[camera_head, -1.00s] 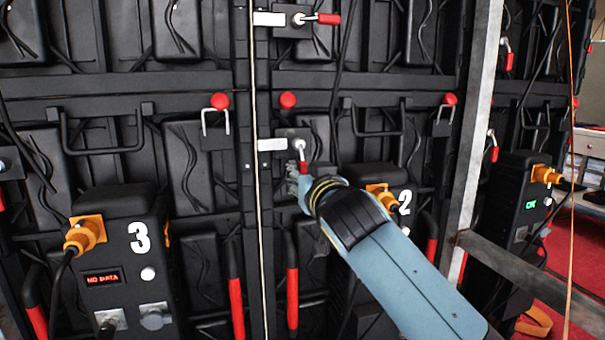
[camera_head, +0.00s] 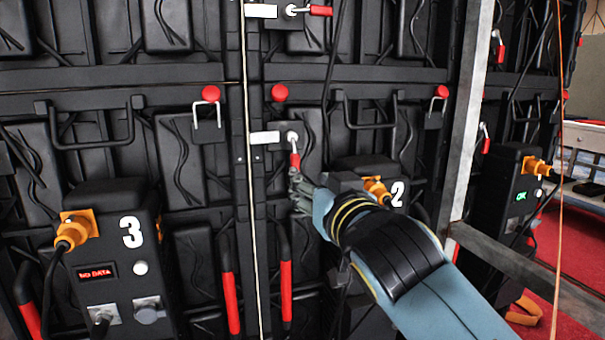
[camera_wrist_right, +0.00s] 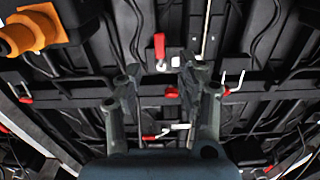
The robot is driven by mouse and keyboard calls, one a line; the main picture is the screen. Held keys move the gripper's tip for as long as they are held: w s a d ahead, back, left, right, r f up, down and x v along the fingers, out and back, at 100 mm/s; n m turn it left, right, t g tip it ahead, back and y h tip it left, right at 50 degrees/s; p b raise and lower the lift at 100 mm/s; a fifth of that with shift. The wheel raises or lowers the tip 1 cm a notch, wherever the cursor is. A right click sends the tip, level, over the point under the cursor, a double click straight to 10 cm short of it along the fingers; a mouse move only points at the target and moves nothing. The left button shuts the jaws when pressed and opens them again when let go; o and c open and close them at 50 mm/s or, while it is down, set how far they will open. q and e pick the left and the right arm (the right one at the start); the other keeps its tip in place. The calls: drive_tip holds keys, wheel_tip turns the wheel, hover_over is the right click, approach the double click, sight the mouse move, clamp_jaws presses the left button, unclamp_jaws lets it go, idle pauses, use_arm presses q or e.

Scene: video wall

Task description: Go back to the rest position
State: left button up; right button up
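My right gripper (camera_head: 298,188) shows in the head view just below the red-handled latch (camera_head: 295,160), whose handle hangs down. In the right wrist view my right gripper (camera_wrist_right: 160,85) has its two fingers spread, with nothing held between them. Whether the gripper touches the latch handle is hard to tell in the head view. My left gripper is not in view.
The black panel wall (camera_head: 95,153) fills the space ahead. Box 3 (camera_head: 110,285) shows "NO DATA", and box 2 (camera_head: 355,168) is partly behind my right arm. A grey metal post (camera_head: 468,120) and an orange cable (camera_head: 561,200) stand to the right.

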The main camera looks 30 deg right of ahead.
drive_tip(key=shift+v, duration=1.1)
drive_tip(key=s+f+n+g+y+p, duration=0.1)
drive_tip(key=s+f+g+p, duration=0.2)
drive_tip(key=f, duration=0.8)
drive_tip(key=s+f+g+y+p, duration=0.1)
drive_tip(key=s+f+g+p, duration=0.2)
drive_tip(key=f, duration=0.8)
drive_tip(key=s+f+n+g+y+p, duration=0.15)
drive_tip(key=s+f, duration=0.35)
drive_tip(key=f, duration=0.6)
drive_tip(key=s+f+g, duration=0.3)
drive_tip(key=s+f, duration=0.3)
drive_tip(key=s, duration=0.6)
drive_tip(key=s+d+f+g+p, duration=0.1)
drive_tip(key=s+f+g, duration=0.2)
drive_tip(key=s, duration=1)
drive_tip(key=s+d+f+g, duration=0.1)
drive_tip(key=s+f+g, duration=0.2)
drive_tip(key=s+f, duration=0.7)
drive_tip(key=shift+s+n+p, duration=0.35)
drive_tip(key=shift+s, duration=0.9)
drive_tip(key=shift+d+g, duration=0.1)
drive_tip(key=shift+g, duration=0.15)
